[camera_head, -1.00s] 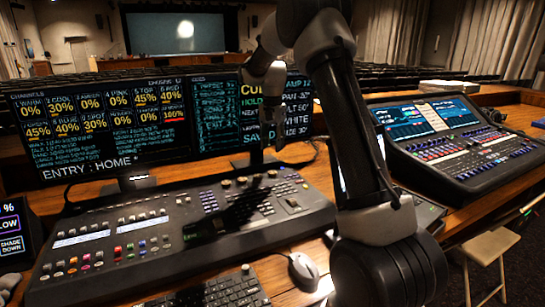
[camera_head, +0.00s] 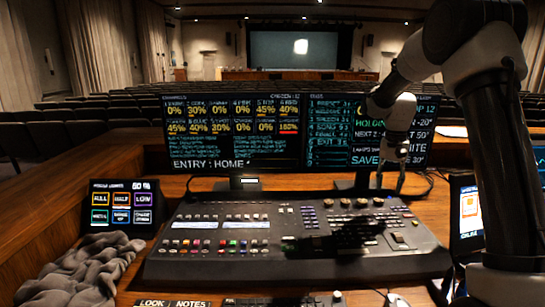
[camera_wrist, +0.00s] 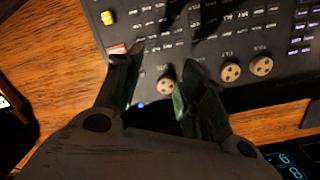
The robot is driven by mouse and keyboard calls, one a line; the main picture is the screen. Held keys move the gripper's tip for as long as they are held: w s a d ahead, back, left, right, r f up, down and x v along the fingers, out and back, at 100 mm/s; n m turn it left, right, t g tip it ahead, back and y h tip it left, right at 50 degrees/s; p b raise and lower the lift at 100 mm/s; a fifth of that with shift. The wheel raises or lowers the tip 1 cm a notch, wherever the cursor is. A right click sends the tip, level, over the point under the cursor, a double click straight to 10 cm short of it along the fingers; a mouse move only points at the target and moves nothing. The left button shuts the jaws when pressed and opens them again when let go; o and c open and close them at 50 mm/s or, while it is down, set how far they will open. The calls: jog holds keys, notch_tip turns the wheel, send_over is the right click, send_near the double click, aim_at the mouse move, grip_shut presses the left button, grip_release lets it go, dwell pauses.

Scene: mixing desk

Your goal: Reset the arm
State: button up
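My arm comes in from the right side of the head view, bent over the lighting console (camera_head: 300,262). My gripper (camera_head: 391,180) hangs down above the console's back right part, in front of the right monitor. Console knobs and keys show beyond the fingertips, and the console (camera_wrist: 240,88) appears there too. Whether the fingers touch it cannot be told.
Two monitors (camera_head: 232,160) stand behind the console. A small touch panel (camera_head: 122,208) and a crumpled grey cloth (camera_head: 80,270) lie at left. A mouse (camera_head: 397,300) and keyboard sit at the front edge. Another lit screen (camera_head: 470,210) is partly hidden by my arm.

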jog(key=s+a+r+n+t, duration=0.1)
jog(key=s+r, duration=0.3)
jog(key=s, duration=0.7)
jog(key=s+a+r+n+t, duration=0.1)
jog(key=s+r+n+t, duration=0.1)
jog(key=s, duration=1)
jog(key=s+a+r+n+t, duration=0.1)
jog(key=s+r+n+t, duration=0.1)
jog(key=s+r, duration=0.4)
jog(key=shift+s+n, duration=0.5)
jog(key=shift+s, duration=2.3)
jog(key=shift+r, duration=0.1)
